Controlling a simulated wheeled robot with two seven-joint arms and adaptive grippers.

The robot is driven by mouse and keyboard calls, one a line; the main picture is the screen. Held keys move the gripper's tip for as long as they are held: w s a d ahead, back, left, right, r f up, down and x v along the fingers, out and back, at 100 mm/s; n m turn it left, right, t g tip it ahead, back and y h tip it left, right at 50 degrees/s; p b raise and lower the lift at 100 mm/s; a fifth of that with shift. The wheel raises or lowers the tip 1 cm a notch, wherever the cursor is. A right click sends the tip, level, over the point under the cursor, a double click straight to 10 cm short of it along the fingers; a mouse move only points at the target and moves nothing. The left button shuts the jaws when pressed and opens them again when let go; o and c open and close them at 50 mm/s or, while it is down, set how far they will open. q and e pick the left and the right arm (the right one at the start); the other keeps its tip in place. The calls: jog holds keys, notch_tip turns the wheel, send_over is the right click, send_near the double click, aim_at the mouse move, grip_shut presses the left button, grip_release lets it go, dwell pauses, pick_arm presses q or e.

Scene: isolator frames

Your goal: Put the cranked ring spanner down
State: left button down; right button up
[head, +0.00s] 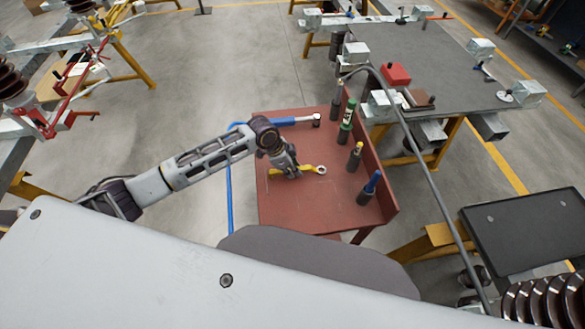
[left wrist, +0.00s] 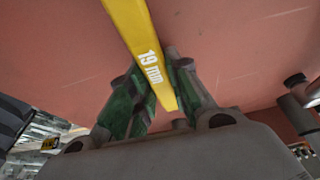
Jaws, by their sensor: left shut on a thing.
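The cranked ring spanner (head: 311,168) is yellow with a bright ring end pointing right in the head view. In the left wrist view its handle (left wrist: 139,38) is marked "19 mm". My left gripper (head: 291,171) is shut on the handle, with green finger pads (left wrist: 152,98) on both sides of it. The spanner is over the red-brown top of a small table (head: 285,211); whether it touches the surface I cannot tell. The fingers hide part of the handle in the head view. My right gripper is not in view.
Upright tools with green (head: 346,122), yellow (head: 355,154) and blue (head: 370,186) parts stand along the table's right side. A blue-handled tool (head: 290,121) lies at the far edge. A grey workbench (head: 425,60) stands beyond. The red top's near left is bare.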

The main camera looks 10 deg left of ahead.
pick_arm(q)
jog(key=c, duration=1.3)
grip_release()
jog(key=shift+v, duration=6.15)
jog(key=shift+w, duration=0.1)
